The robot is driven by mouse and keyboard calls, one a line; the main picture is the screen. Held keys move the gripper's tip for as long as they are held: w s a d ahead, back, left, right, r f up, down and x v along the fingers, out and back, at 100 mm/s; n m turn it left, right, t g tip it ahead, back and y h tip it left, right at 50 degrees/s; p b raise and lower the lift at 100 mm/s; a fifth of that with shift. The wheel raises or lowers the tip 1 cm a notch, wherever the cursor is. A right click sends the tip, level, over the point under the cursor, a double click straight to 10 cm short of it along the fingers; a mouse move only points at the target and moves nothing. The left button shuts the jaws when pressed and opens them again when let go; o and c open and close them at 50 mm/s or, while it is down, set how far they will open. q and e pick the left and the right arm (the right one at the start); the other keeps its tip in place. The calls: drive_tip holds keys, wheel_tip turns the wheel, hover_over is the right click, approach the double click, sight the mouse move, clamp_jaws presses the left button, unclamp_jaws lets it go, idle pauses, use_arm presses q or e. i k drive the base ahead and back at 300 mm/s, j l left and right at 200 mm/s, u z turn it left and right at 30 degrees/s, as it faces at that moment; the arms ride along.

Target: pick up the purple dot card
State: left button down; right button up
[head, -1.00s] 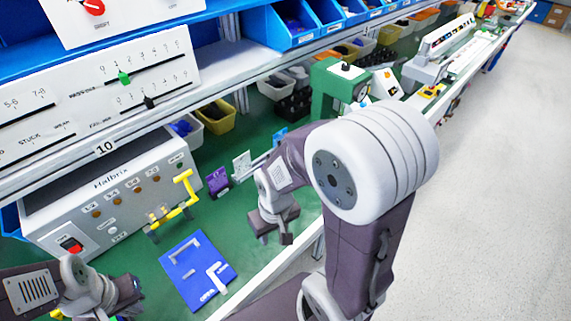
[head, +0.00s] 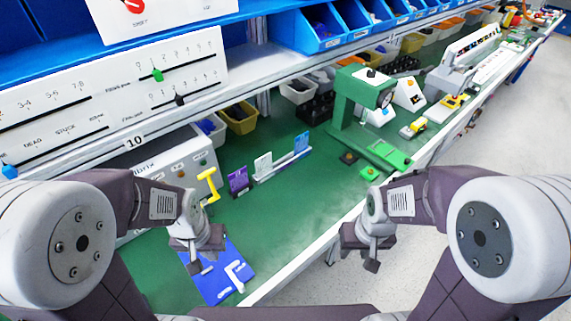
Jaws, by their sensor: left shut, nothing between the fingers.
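A small purple card (head: 238,180) stands upright on the green bench, left of the white card rack (head: 283,166). Its printed mark is too small to make out. A white card (head: 263,165) and a blue card (head: 301,143) stand at the rack to its right. My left gripper (head: 196,264) is shut and empty, over the blue board, nearer to me than the purple card and apart from it. My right gripper (head: 371,262) hangs by the bench's front edge, far from the cards; its jaw gap cannot be made out.
The blue board (head: 224,283) with white pieces lies below my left gripper. A green press (head: 357,105) stands behind right. Green bench (head: 285,215) between the cards and front edge is clear.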

sight(238, 180)
drive_tip(key=i+l+u, duration=0.1)
drive_tip(key=l, duration=0.25)
drive_tip(key=i+l+u, duration=0.1)
drive_tip(key=i+l, duration=0.15)
drive_tip(key=l, duration=0.15)
drive_tip(key=i+l, duration=0.15)
drive_tip(key=l, duration=0.25)
drive_tip(key=i+l+u, duration=0.15)
drive_tip(key=l, duration=0.25)
